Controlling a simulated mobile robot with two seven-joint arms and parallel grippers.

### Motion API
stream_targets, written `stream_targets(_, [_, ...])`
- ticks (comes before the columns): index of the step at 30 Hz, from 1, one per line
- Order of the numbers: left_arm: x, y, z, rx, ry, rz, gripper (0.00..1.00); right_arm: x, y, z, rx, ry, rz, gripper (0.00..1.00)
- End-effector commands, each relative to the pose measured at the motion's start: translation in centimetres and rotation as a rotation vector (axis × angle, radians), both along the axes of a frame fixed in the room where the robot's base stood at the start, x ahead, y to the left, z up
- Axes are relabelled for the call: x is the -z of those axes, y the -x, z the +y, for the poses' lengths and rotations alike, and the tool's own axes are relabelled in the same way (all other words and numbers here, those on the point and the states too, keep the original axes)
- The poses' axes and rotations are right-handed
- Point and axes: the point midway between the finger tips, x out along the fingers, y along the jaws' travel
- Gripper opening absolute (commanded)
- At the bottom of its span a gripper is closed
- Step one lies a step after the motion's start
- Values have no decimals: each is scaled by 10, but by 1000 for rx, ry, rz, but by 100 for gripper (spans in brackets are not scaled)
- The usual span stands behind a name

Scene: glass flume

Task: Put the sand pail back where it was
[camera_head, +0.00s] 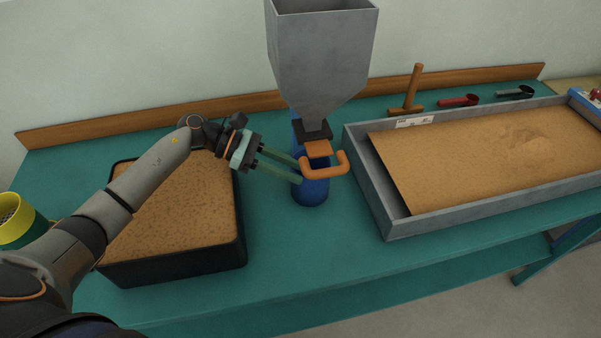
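My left gripper (301,173) reaches in from the left under the grey hopper. Its two green fingers are parted, with a visible gap. Their tips are at the left end of the orange U-shaped handle (329,172) below the hopper outlet, in front of a blue rounded body (312,192). Whether they touch the handle I cannot tell. My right gripper is out of view.
The grey hopper (322,50) stands at the table's middle. A black sand-filled tub (190,270) is under my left arm. A grey sand-filled flume tray (470,208) is on the right.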

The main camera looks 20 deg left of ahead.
Motion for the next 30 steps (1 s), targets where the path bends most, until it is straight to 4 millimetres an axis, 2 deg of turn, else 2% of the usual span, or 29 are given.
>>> stream_targets(1, [-2,2,12,-3,-5,0,33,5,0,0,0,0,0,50])
stream_targets(6, [-17,9,46,-2,-4,1,33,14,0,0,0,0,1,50])
stream_targets(13, [-32,16,78,0,-2,1,33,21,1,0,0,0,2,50])
stream_targets(18, [-38,18,86,0,1,0,33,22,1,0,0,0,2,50])
stream_targets(30, [-38,18,86,1,1,0,33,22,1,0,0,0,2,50])
